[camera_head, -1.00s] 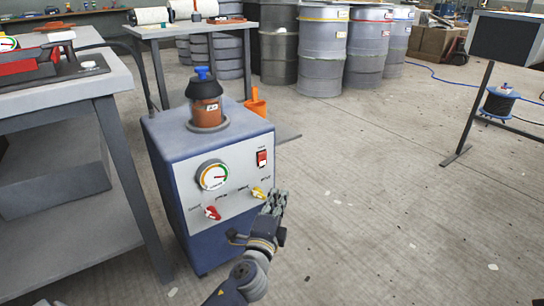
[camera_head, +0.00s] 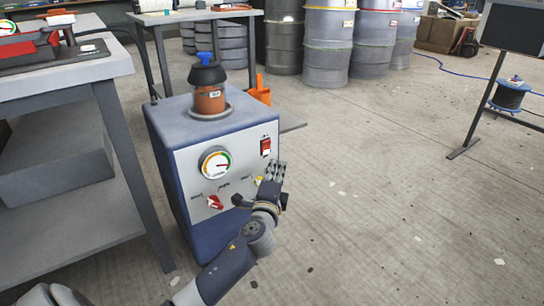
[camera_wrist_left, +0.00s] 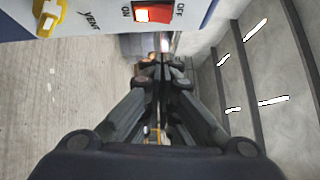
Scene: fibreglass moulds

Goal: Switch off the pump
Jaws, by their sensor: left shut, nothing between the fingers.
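The pump (camera_head: 220,127) is a blue box with a pale front panel, standing on the floor. Its red rocker switch (camera_head: 265,146) is at the panel's upper right. In the left wrist view the switch (camera_wrist_left: 155,13) is at the top edge, between the labels ON and OFF; which side is pressed I cannot tell. My left gripper (camera_head: 275,170) is shut and empty, just below the switch in the head view, partly covering the yellow valve handle. In the wrist view its fingertips (camera_wrist_left: 161,66) are apart from the switch. My right gripper is not in view.
The panel also has a round gauge (camera_head: 215,164), a red valve handle (camera_head: 215,202) and a yellow handle (camera_wrist_left: 50,15). An orange jar (camera_head: 209,97) stands on the pump. A grey workbench (camera_head: 122,150) is close on the left.

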